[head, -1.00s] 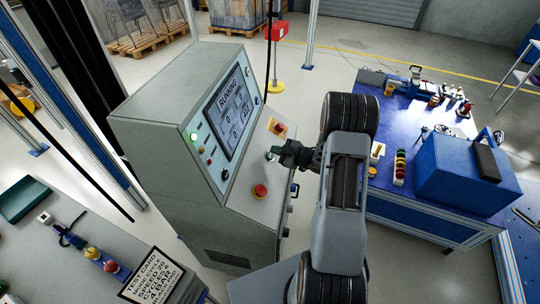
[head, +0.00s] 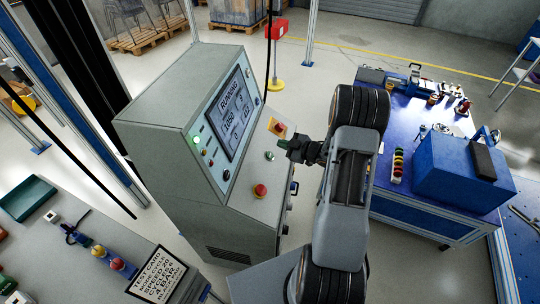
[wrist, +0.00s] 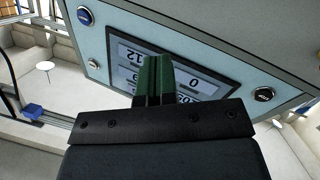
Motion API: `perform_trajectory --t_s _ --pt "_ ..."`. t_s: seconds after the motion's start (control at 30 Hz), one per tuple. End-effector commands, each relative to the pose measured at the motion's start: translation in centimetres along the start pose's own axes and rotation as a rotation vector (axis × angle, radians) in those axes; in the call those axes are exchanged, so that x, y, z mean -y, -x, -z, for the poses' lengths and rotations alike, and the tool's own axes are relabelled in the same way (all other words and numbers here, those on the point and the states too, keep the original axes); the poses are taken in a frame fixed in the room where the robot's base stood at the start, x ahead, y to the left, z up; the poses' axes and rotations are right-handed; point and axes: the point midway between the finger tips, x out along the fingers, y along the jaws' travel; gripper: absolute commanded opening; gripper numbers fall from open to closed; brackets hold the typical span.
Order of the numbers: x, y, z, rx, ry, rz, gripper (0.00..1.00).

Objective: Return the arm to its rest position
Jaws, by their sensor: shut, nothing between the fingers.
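My gripper (head: 287,145) is shut and empty in the head view. Its green fingers point left toward the grey control console (head: 170,140), above the sloped panel and apart from the buttons as far as I can tell. My arm rises behind it, bent at the elbow. In the wrist view my shut green fingers (wrist: 154,80) stand in front of the console's screen (wrist: 190,75), which appears upside down and partly hidden. In the head view the screen (head: 234,115) reads RUNNING, and a green lamp (head: 196,139) glows beside it.
The sloped panel carries a red mushroom button (head: 260,190), a green button (head: 269,156) and a red button on a yellow plate (head: 278,127). A blue workbench (head: 440,225) with a blue box (head: 455,185) stands right of my arm. A grey table (head: 60,270) with a test card (head: 157,272) is front left.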

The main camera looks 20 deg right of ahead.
Motion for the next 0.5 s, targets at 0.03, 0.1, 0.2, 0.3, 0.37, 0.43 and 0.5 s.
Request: perform_trajectory --t_s 0.03,0.1,0.2,0.3,0.37,0.43,0.5 --pt "0.0 0.0 0.0 0.0 0.0 0.0 0.0" --pt "0.0 0.0 0.0 0.0 0.0 0.0 0.0" --pt "0.0 0.0 0.0 0.0 0.0 0.0 0.0" --pt "0.0 0.0 0.0 0.0 0.0 0.0 0.0" --pt "0.0 0.0 -0.1 0.003 -0.003 0.0 0.0" --pt "0.1 0.0 -0.5 0.03 -0.006 0.003 0.0" --pt "-0.1 0.1 -1.7 0.097 -0.019 -0.004 0.0"
